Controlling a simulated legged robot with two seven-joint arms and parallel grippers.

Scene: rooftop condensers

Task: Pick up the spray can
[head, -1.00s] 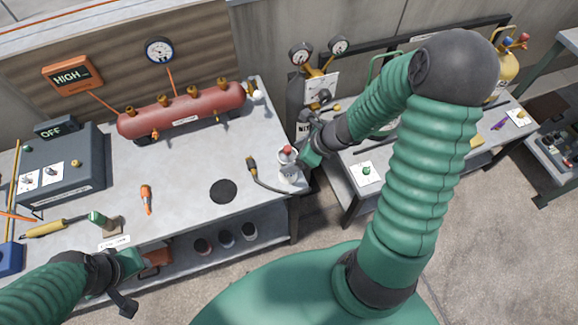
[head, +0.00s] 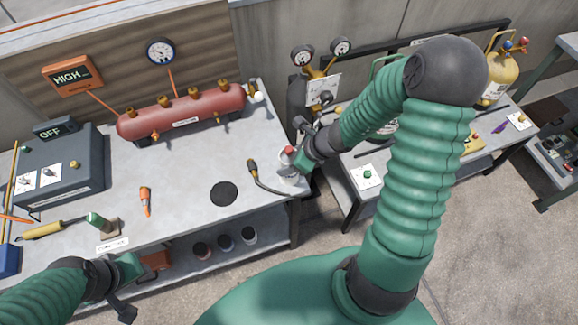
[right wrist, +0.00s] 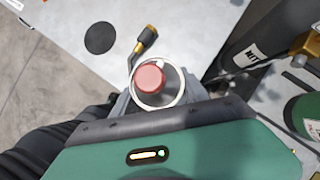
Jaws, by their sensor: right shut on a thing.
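The spray can (head: 289,178) is white with a red top and stands upright at the right end of the grey workbench (head: 180,165). My right gripper (head: 298,166) reaches it from the right and is shut on its body. In the right wrist view the red cap (right wrist: 151,78) and pale rim show from above, between the jaws; the can's lower body is hidden there. I cannot tell whether its base touches the bench. My left gripper (head: 132,267) hangs by the bench's front edge, away from the can; its jaws do not show clearly.
A torch with a black hose (head: 255,173) lies just left of the can. A black round mat (head: 223,194), an orange-handled tool (head: 146,200) and a red tank (head: 185,112) are further left. A dark gas cylinder (head: 298,100) stands behind the can. A second bench (head: 345,185) is right.

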